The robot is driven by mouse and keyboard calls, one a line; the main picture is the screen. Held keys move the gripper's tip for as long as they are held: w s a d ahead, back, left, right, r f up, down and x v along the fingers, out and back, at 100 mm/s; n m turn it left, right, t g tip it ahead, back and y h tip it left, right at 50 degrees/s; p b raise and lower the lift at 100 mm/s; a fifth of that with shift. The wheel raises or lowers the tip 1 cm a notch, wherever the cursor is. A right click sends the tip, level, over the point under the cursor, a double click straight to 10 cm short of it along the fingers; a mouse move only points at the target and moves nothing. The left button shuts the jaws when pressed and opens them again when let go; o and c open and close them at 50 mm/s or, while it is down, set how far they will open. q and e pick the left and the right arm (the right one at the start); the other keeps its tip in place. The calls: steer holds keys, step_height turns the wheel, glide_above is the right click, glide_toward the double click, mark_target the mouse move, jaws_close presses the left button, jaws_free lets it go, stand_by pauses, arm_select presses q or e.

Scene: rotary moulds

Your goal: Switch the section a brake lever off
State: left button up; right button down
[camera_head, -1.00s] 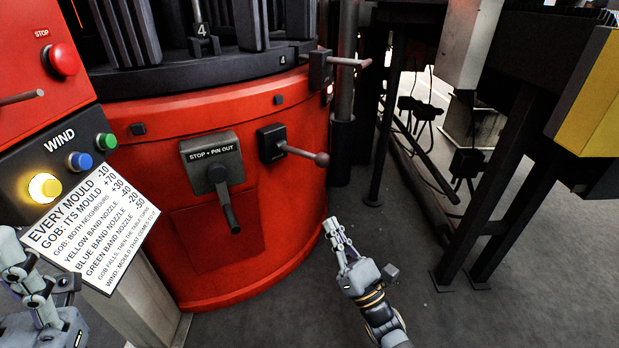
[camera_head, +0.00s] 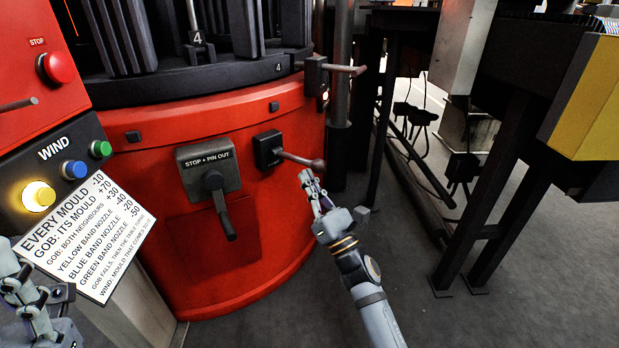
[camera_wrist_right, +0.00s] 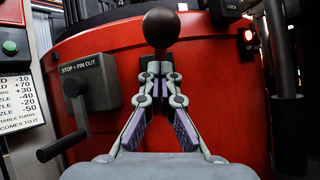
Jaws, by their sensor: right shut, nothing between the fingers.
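A ball-knobbed lever (camera_head: 300,159) sticks out to the right from a small black box (camera_head: 268,149) on the red drum. I cannot read its label, so I cannot tell if it is the section a brake lever. Its dark knob (camera_wrist_right: 160,28) shows straight ahead in the right wrist view. My right gripper (camera_head: 308,177) is shut and empty, just below the knob; its fingertips also show in the wrist view (camera_wrist_right: 160,72). I cannot tell whether they touch the knob. My left gripper (camera_head: 22,283) is partly in view at the bottom left; its finger state is unclear.
The STOP + PIN OUT lever (camera_head: 221,208) hangs down left of the ball-knobbed lever. Another lever (camera_head: 345,69) juts out above it. A wind panel (camera_head: 55,165) with yellow, blue and green buttons stands left. Black frame legs (camera_head: 490,210) stand right.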

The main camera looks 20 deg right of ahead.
steer(key=shift+r, duration=0.3)
